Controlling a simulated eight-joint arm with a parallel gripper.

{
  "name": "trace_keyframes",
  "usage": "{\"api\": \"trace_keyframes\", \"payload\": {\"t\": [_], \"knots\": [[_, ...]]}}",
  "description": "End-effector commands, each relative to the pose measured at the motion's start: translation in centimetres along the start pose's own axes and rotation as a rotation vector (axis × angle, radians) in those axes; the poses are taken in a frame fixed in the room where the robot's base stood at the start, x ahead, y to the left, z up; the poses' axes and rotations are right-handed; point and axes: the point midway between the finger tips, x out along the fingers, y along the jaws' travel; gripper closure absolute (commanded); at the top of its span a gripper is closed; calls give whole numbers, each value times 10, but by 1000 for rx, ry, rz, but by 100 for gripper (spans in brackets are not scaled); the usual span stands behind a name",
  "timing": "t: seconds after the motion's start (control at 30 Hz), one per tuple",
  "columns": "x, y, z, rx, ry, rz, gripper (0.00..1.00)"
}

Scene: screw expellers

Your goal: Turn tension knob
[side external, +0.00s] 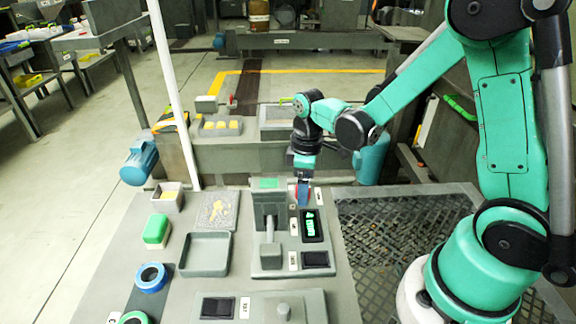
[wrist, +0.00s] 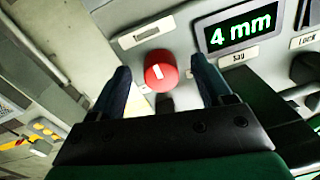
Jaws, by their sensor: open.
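The red round knob (wrist: 160,76) with a short white mark on its face shows in the wrist view, set on a grey panel. My gripper (wrist: 161,68) is open, with one dark blue finger on each side of the knob and a gap visible on both sides. I cannot tell how far the fingertips reach along the knob's depth. In the side view my gripper (side external: 302,192) points down beside the grey machine head, and the knob is mostly hidden there. A display (wrist: 238,29) reads "4 mm" in green; it also shows in the side view (side external: 312,226).
A black part marked "LOCK" (wrist: 304,68) sits right of the display. On the bench, a grey tray (side external: 205,270), a green-topped box (side external: 157,230) and a blue ring roll (side external: 151,277) lie left of the machine. A dark grating (side external: 400,235) lies to the right.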

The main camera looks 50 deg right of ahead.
Motion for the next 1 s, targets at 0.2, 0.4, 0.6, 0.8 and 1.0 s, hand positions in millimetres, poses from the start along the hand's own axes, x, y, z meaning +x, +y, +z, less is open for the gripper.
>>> {"api": "trace_keyframes", "payload": {"t": [0.2,0.4,0.6,0.8,1.0], "knots": [[0,0,0,0,0,0,62],[0,0,0,0,0,0,100],[0,0,0,21,1,0,100],[0,0,0,111,6,-2,100],[0,-1,0,248,12,-3,100]]}}
